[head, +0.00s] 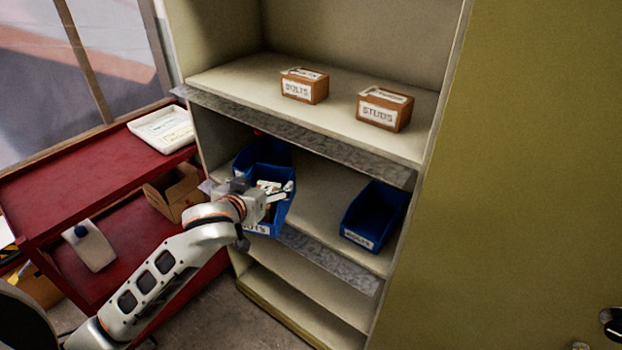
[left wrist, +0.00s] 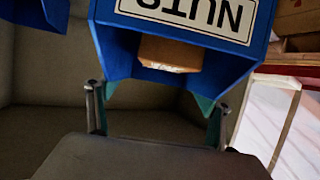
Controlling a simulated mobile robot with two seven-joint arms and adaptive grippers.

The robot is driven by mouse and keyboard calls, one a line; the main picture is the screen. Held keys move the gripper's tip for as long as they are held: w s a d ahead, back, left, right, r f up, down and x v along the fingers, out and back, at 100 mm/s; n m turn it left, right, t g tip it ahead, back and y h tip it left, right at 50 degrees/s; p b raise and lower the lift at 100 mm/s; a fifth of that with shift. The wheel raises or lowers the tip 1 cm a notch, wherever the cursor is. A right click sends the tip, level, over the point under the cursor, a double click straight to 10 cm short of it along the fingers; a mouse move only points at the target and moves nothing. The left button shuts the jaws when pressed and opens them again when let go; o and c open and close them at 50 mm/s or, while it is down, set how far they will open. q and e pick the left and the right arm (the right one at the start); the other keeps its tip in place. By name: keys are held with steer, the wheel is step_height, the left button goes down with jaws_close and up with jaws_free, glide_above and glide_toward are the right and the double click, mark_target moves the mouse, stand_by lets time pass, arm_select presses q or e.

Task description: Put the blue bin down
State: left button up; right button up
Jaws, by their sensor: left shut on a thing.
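My left gripper (head: 271,196) is shut on this bin from the left side. In the left wrist view the bin (left wrist: 180,52) appears upside down, its sides by the two fingers of the left gripper (left wrist: 158,112). The gripper and arm hide part of the bin. I cannot tell whether its base touches the shelf. My right gripper is not in view.
Another blue bin (head: 373,215) sits at the shelf's right. A further blue bin (head: 249,156) shows partly behind the held one. Bare shelf (head: 318,205) lies between. Above are two brown boxes (head: 304,86) (head: 384,109). A red cart (head: 80,165) stands left.

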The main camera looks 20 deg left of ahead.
arm_select(q)
steer(key=w+d, duration=0.3)
steer(key=w, duration=0.5)
steer(key=w+d, duration=0.3)
steer(key=w, duration=0.6)
steer(key=shift+s+f+b, duration=0.1)
steer(key=shift+f+b, duration=0.7)
steer(key=shift+f, duration=2.05)
steer(key=shift+w+d+f, duration=0.1)
steer(key=shift+w+f, duration=0.1)
steer(key=shift+f, duration=0.35)
steer(key=o, duration=1.7)
steer(key=shift+s+f, duration=0.1)
steer(key=p+v, duration=0.1)
steer(key=v, duration=1.1)
steer(key=shift+p, duration=0.3)
